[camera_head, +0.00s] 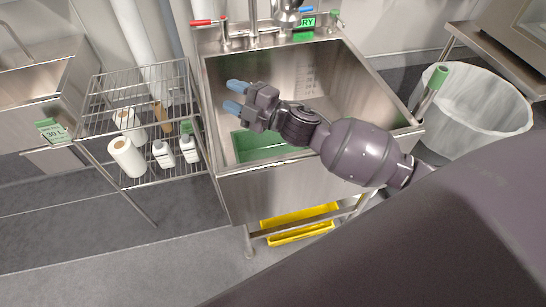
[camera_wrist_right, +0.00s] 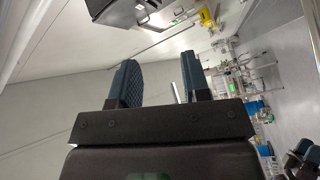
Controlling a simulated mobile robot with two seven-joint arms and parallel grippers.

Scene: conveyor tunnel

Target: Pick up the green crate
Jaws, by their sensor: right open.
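The green crate (camera_head: 258,146) lies low inside the steel sink basin (camera_head: 345,85). Only part of its green surface shows; my right gripper and forearm cover some of it. My right gripper (camera_head: 234,97) is above the basin's left side, higher than the crate and apart from it. Its two blue fingertips point left and are spread with nothing between them. In the right wrist view the open fingers (camera_wrist_right: 162,85) show with an empty gap, and the crate is not seen there.
A wire rack (camera_head: 140,85) with paper rolls and white bottles stands left of the sink. Yellow trays (camera_head: 300,222) sit beneath the sink. A lined bin (camera_head: 480,105) stands at right. The tap (camera_head: 287,12) and red-handled valve (camera_head: 203,22) rise at the sink's back edge.

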